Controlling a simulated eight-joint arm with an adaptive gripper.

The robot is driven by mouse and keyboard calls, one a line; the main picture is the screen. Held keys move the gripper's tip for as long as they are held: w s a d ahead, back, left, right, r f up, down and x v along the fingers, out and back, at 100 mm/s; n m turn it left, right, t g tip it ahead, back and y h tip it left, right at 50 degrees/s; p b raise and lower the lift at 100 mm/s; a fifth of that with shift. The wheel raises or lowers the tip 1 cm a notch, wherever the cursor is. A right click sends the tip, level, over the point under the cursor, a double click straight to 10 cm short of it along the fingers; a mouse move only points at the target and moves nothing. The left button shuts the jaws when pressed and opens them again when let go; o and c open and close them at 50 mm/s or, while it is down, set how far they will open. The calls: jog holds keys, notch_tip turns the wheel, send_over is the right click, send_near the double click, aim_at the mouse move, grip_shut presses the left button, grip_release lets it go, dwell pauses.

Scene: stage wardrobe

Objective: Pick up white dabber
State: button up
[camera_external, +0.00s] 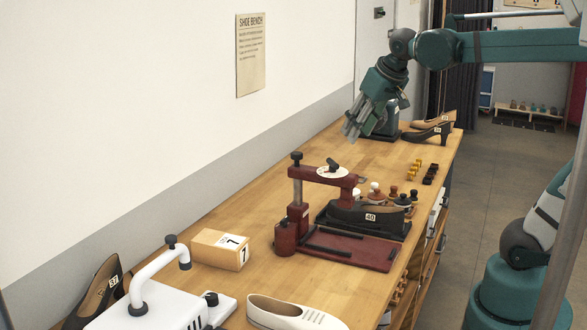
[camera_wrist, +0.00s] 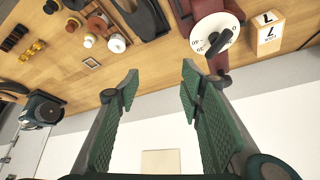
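In the external view the white dabber (camera_external: 375,197) stands at the left of a cluster of dabbers, behind the black shoe. In the wrist view the white dabber (camera_wrist: 117,43) shows up and left of my fingers, apart from them. My gripper (camera_external: 352,124) is high over the far part of the bench, near the wall, tilted downward. In the wrist view my gripper (camera_wrist: 159,75) has its two green pads wide apart with nothing between them.
Brown and dark dabbers (camera_external: 403,200) stand close beside the white one. A dark red press (camera_external: 330,174) rises in front of them with a black shoe (camera_external: 365,216). Yellow and black small pieces (camera_external: 430,173) line the right edge.

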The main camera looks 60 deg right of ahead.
jog(key=w+d+m+g+h+p, duration=0.1)
jog(key=w+d+m+g+p, duration=0.25)
jog(key=d, duration=1.15)
jog(key=m+p, duration=0.5)
jog(key=p, duration=0.1)
send_over(379, 185)
jog(key=s+a, duration=0.1)
jog(key=a, duration=0.1)
notch_tip(379, 185, down, 22)
jog(key=shift+a+f+n+h, duration=0.2)
jog(key=shift+f+n+h, duration=0.1)
jog(key=shift+f, duration=0.6)
jog(key=shift+f, duration=0.1)
jog(key=shift+x, duration=1.2)
jog(key=shift+d+f, duration=0.1)
jog(key=shift+d, duration=0.05)
jog(key=shift+x, duration=2.45)
